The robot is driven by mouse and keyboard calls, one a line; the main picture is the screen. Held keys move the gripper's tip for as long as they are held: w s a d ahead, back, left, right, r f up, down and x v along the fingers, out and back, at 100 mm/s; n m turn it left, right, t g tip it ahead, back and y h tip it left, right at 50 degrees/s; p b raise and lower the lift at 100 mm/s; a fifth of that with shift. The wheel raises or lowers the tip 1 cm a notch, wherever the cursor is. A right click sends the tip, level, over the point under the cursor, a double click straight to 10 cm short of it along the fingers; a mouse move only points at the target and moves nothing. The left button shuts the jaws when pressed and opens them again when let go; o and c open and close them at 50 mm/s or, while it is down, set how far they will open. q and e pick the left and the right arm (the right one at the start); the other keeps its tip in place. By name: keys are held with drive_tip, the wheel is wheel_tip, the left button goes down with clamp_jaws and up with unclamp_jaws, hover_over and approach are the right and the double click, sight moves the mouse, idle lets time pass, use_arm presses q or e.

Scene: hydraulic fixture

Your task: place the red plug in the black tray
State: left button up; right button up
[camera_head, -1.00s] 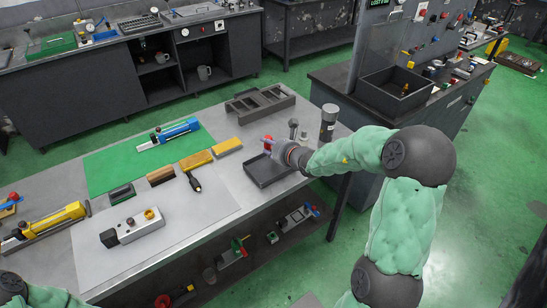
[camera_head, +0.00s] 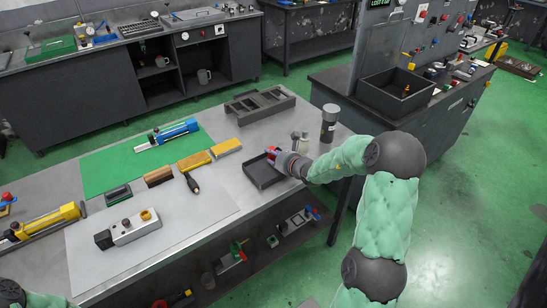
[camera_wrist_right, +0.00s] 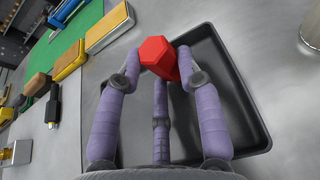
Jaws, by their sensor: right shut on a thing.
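The red plug (camera_wrist_right: 158,56) is held between the fingers of my right gripper (camera_wrist_right: 160,70) in the right wrist view. The black tray (camera_wrist_right: 246,122) lies right behind the gripper there, with the plug over the tray's edge region. In the head view the tray (camera_head: 254,177) lies on the table, and my right gripper (camera_head: 276,157) is at its back right side with the red plug (camera_head: 271,150) at its tip. I cannot tell whether the plug touches the tray. My left gripper is not visible; only a part of my left arm shows at the lower left.
A grey cylinder (camera_head: 329,123) stands behind the tray. Yellow blocks (camera_head: 226,148) and a black-tipped tool (camera_head: 192,182) lie left of it. A dark slotted holder (camera_head: 260,102) sits farther back. A white control box (camera_head: 128,228) lies at the front left.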

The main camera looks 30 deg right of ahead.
drive_tip(key=shift+f, duration=0.15)
drive_tip(key=o, duration=1.1)
drive_tip(key=shift+r, duration=0.2)
drive_tip(key=p+v, duration=0.2)
drive_tip(key=v, duration=1)
drive_tip(key=shift+f+p, duration=0.1)
drive_tip(key=shift+p, duration=0.3)
